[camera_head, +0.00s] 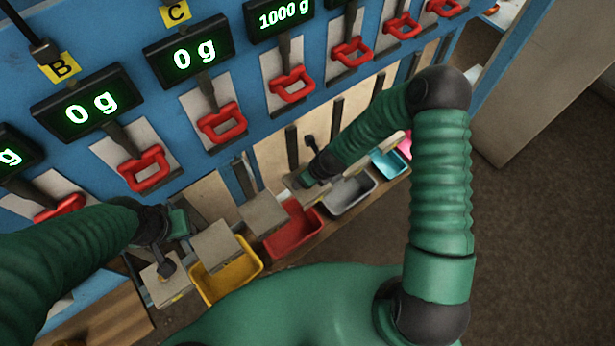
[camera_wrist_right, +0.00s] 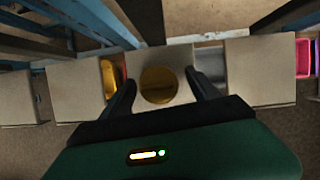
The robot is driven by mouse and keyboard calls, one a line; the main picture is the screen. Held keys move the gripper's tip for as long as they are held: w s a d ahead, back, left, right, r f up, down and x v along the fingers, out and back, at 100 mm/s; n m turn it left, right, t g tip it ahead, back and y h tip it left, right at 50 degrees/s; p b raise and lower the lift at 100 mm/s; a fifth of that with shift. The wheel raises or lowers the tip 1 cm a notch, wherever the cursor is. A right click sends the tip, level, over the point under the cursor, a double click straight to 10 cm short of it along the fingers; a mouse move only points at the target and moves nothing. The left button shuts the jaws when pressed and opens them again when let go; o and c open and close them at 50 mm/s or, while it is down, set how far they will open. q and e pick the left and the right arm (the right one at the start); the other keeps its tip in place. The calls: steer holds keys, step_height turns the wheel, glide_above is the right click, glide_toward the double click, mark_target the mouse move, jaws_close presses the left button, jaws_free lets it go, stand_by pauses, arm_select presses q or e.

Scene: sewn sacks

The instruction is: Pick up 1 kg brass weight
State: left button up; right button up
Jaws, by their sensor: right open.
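The brass weight (camera_wrist_right: 158,85) shows from above in the right wrist view as a round golden disc on a pale square plate (camera_wrist_right: 160,58). My right gripper (camera_wrist_right: 160,78) is open, with one dark finger on each side of the weight. Whether the fingers touch it is hard to tell. In the head view my right gripper (camera_head: 304,180) is low by the row of plates, and the weight is hidden there. My left gripper (camera_head: 172,238) is at the lower left, above a pale plate; its jaws are not clear.
A blue panel (camera_head: 255,125) carries green displays; one reads 1000 g (camera_head: 283,14). Red handles (camera_head: 222,122) line it. Yellow (camera_head: 228,278), red (camera_head: 293,232) and grey (camera_head: 350,192) trays sit below. Neighbouring plates (camera_wrist_right: 261,72) flank the weight's plate.

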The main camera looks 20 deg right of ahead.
steer(key=shift+w+f, duration=0.15)
steer(key=shift+w, duration=0.15)
steer(key=c, duration=0.5)
steer(key=shift+s, duration=0.1)
steer(key=c, duration=1)
jaws_close()
steer(key=shift+r, duration=0.2)
